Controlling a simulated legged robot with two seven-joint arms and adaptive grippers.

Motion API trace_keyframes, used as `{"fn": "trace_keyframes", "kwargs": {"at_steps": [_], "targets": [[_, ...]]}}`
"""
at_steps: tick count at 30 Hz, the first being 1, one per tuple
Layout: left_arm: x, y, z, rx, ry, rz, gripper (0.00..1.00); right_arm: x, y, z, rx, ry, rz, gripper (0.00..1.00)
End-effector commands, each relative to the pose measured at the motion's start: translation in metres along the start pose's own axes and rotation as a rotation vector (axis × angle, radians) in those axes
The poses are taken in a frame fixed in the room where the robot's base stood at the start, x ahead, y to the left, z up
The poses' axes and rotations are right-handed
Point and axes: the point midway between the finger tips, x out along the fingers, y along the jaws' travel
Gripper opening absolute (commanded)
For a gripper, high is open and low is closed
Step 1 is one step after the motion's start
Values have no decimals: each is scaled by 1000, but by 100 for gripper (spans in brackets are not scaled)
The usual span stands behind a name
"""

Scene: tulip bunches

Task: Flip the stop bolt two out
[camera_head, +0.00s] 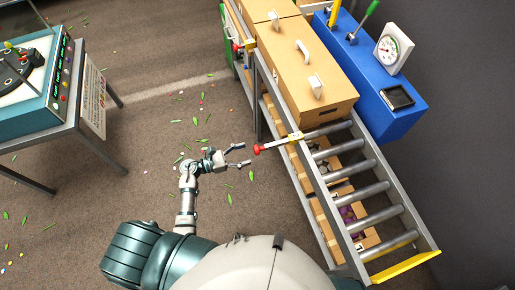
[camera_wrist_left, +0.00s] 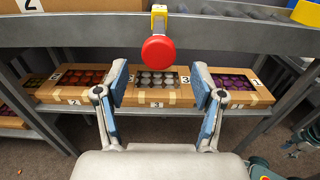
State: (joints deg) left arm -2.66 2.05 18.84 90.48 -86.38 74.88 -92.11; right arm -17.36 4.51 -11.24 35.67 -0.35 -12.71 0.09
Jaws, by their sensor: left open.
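A stop bolt with a round red knob (camera_head: 258,149) sticks out from the side rail of the roller conveyor, through a yellow bracket (camera_head: 295,137). In the left wrist view its red knob (camera_wrist_left: 160,52) faces me, with the yellow bracket (camera_wrist_left: 159,14) above it; I cannot read its number. My left gripper (camera_head: 246,155) is open and empty, its fingertips just left of the knob and apart from it. In the wrist view the fingers stand either side, below the knob. A second red-knobbed bolt (camera_head: 237,47) sits farther up the rail. My right gripper is not seen.
Numbered boxes (camera_wrist_left: 157,100) of coloured items fill the shelf below. A blue unit with a gauge (camera_head: 393,47) stands behind. A control table (camera_head: 85,115) is at left; the floor between is open, with scattered leaves.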

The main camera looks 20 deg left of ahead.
Motion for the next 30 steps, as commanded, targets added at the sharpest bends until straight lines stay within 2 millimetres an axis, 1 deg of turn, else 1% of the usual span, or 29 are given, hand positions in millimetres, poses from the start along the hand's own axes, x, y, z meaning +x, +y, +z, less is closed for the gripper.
{"fn": "trace_keyframes", "kwargs": {"at_steps": [1, 3, 6, 9, 14, 21, 23, 24, 26, 27, 29, 30], "targets": [[11, 0, 3, -2, -5, 0, 69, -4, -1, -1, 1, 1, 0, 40], [25, 1, 2, -3, -5, 1, 69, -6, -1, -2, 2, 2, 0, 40], [42, 1, 2, -2, -3, 2, 69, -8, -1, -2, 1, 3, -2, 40], [53, 0, 1, 0, -1, 3, 69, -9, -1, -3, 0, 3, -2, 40], [61, -1, 0, 0, 2, 2, 69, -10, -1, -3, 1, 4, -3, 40], [61, 0, 0, -1, 2, 2, 69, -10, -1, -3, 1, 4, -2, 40], [61, 0, 0, -1, 2, 2, 54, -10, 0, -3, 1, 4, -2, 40], [60, 0, 0, -1, 1, 2, 44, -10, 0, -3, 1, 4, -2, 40], [60, 0, 0, -1, 1, 1, 29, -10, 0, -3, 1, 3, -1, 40], [60, 0, -1, -1, 1, 1, 19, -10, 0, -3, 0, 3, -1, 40], [60, 0, -1, -2, 1, 1, 4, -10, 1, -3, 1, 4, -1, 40], [60, 0, -1, -2, 1, 2, 0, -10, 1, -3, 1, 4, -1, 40]]}}
